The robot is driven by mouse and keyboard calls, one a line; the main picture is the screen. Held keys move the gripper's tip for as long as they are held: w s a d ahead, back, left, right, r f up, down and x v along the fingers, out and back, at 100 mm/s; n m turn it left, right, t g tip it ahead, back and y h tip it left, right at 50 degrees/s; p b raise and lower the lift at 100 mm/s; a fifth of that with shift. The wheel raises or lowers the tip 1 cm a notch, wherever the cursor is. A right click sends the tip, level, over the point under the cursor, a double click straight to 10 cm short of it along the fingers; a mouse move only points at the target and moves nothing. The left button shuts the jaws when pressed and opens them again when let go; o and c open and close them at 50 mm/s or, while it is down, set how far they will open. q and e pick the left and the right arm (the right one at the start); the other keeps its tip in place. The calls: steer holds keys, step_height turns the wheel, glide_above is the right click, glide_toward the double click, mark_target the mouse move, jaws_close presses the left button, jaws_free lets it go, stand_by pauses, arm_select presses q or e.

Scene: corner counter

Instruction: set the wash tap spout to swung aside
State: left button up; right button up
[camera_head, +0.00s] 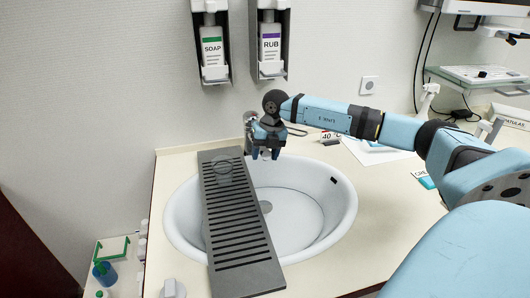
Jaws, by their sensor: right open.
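The wash tap (249,118) stands at the back rim of the white oval basin (335,205). Only a small metallic part of it shows, just left of my right gripper. Its spout is mostly hidden by the gripper, so I cannot tell which way it points. My right gripper (265,154) comes in from the right and points down over the back of the basin, with its fingers apart. I cannot tell whether it touches the tap. My left gripper is not in view.
A dark slatted board (243,238) lies across the basin's left part, with a clear round item (227,170) on it. Soap (213,48) and rub (271,45) dispensers hang on the wall above. A 40 °C sign (331,137) stands right of the gripper.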

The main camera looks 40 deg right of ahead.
steer(key=shift+c, duration=0.3)
jaws_close()
steer(key=w+a+m+t+h, duration=0.1)
steer(key=w+a+m, duration=0.7)
steer(key=w, duration=0.2)
steer(key=shift+a+r, duration=0.15)
steer(key=shift+a, duration=0.15)
stand_by(0.3)
steer(key=shift+c, duration=0.6)
jaws_free()
steer(key=shift+w, duration=0.1)
steer(key=shift+o, duration=0.9)
steer(key=shift+a, duration=0.1)
